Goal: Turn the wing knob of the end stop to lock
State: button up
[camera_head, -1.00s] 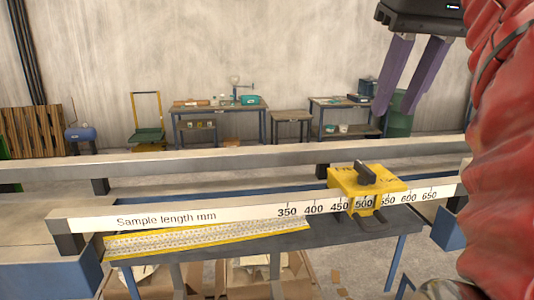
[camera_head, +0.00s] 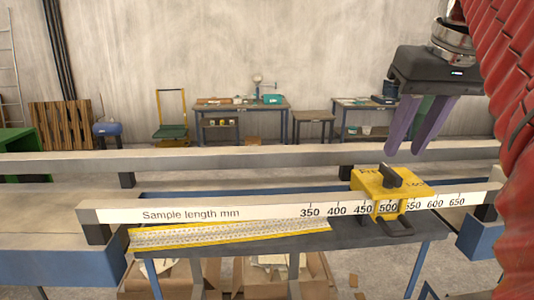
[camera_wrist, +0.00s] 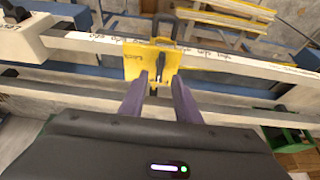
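The end stop is a yellow block (camera_head: 368,184) on the rail marked "Sample length mm", near the 500 mark. Its dark wing knob (camera_head: 391,175) stands on top. A dark handle (camera_head: 396,227) sticks out at its front. My gripper (camera_head: 419,153) is above and right of the knob in the head view, with its purple fingers apart and nothing between them. In the wrist view the gripper (camera_wrist: 161,84) points at the yellow end stop (camera_wrist: 137,62), and the small dark knob (camera_wrist: 160,58) shows between and beyond the fingertips, apart from them.
The white scale rail (camera_head: 260,213) runs across the front, with a second grey rail (camera_head: 250,160) behind it. A yellow-edged ruled strip (camera_head: 230,233) lies on the dark table below. Work tables (camera_head: 240,106) stand by the far wall. The space above the rails is clear.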

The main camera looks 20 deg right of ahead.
aim_at(392, 171)
jog(key=shift+x, duration=3)
jog(key=shift+c, duration=0.2)
grip_shut()
